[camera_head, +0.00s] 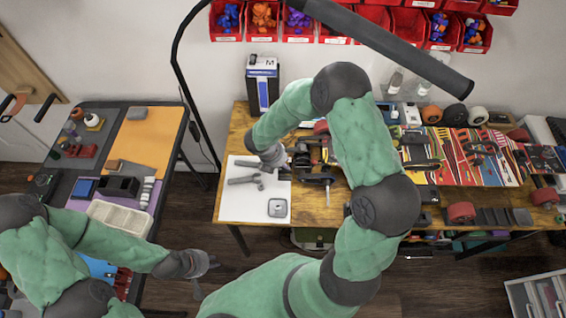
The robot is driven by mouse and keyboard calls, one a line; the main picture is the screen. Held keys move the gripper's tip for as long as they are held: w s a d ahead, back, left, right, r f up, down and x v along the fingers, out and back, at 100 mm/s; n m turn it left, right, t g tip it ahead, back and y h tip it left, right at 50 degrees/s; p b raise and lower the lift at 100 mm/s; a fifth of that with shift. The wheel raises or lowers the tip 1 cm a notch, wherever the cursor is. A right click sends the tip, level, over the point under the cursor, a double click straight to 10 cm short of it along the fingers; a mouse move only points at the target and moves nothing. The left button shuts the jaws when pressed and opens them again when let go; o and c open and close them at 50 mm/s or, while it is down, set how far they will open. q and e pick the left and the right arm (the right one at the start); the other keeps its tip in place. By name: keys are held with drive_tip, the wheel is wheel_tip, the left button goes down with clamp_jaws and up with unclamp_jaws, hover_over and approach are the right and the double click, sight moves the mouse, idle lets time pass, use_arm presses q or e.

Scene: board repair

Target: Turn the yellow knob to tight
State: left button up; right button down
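A black and yellow device (325,157) stands on the wooden workbench, right of the white sheet. Small yellow parts show on it, but the knob is too small to make out for certain, and so is its setting. My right gripper (276,160) is over the upper right part of the sheet, just left of the device. My arm partly hides the area, and I cannot tell whether its fingers are open or touch anything. My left gripper (207,262) is over the floor between the two tables, away from the device. Its fingertips look apart, with nothing between them.
The white sheet (240,204) holds grey tools (246,179) and a square grey part (277,208). A blue and white box (263,85) stands at the back. Skateboard decks (460,150) and wheels crowd the bench's right. A black side table (173,132) stands left.

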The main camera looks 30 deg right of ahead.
drive_tip(key=n, duration=0.2)
drive_tip(key=s+n+t+b, duration=0.1)
drive_tip(key=shift+a+f+n+y, duration=0.2)
drive_tip(key=shift+f+n+y, duration=0.1)
drive_tip(key=shift+s+n+t+y+b, duration=0.15)
drive_tip(key=shift+n+t+y+b, duration=0.4)
drive_tip(key=shift+n, duration=1.25)
drive_tip(key=c, duration=1)
unclamp_jaws()
drive_tip(key=shift+d+r, duration=0.1)
drive_tip(key=shift+r, duration=0.05)
drive_tip(key=shift+r, duration=0.15)
